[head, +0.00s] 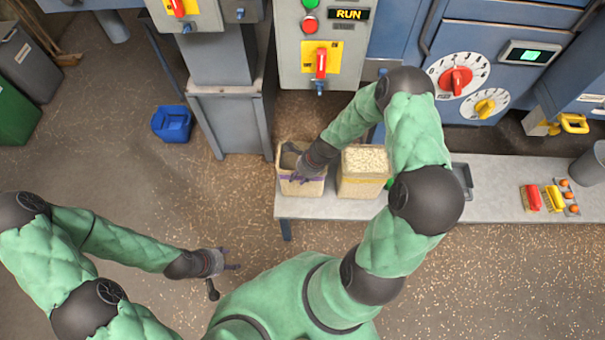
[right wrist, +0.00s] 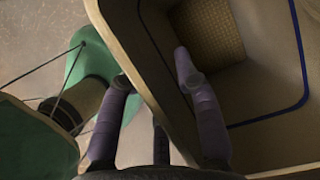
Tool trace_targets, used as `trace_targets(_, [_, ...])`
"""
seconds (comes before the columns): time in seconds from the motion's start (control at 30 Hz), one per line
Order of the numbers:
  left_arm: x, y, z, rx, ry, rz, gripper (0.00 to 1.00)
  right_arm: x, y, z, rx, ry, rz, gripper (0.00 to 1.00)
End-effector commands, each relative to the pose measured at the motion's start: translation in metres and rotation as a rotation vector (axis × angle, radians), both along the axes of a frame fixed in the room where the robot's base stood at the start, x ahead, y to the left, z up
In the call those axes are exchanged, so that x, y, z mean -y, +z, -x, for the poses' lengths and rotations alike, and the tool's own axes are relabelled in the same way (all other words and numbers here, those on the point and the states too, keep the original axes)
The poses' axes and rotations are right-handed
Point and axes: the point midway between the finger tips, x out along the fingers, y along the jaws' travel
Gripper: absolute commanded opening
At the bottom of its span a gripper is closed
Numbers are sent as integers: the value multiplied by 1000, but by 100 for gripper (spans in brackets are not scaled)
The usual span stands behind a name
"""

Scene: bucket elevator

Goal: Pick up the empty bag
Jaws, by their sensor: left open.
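The empty bag (head: 314,188) is a pale, open-topped container on the left end of the grey bench. In the right wrist view its open inside (right wrist: 275,85) shows a bare tan bottom and a dark blue line along the wall. My right gripper (head: 296,166) is at the bag's top, and its arm hides part of the opening. In the right wrist view my right gripper (right wrist: 153,80) has its fingers spread astride the bag's wall, one inside and one outside. My left gripper (head: 230,267) is open and empty, low over the floor, away from the bag.
A similar bag full of pale pellets (head: 364,162) stands close to the right. The grey bench (head: 495,170) runs right, with red and yellow items on it. A machine with a RUN panel (head: 348,14) stands behind. A blue bin (head: 172,124) is on the floor at left.

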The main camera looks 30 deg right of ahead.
Motion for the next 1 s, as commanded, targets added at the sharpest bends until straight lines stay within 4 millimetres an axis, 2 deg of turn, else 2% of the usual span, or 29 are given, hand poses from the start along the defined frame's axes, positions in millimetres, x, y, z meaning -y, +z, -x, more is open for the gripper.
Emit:
trace_targets(0.03, [0,0,0,0,0,0,57,0,0,0,0,0,0,10])
trace_targets(0.07, [0,0,0,0,0,0,57,0,0,0,0,0,0,2])
trace_targets(0.1, [0,0,0,0,0,0,57,0,0,0,0,0,0,0])
trace_targets(0.53, [0,1,0,0,0,0,57,0,5,-1,1,1,1,0])
trace_targets(0.67, [0,11,0,0,0,0,57,0,21,-1,2,1,0,0])
trace_targets(1.0, [0,48,0,0,0,0,57,0,81,-1,2,0,1,0])
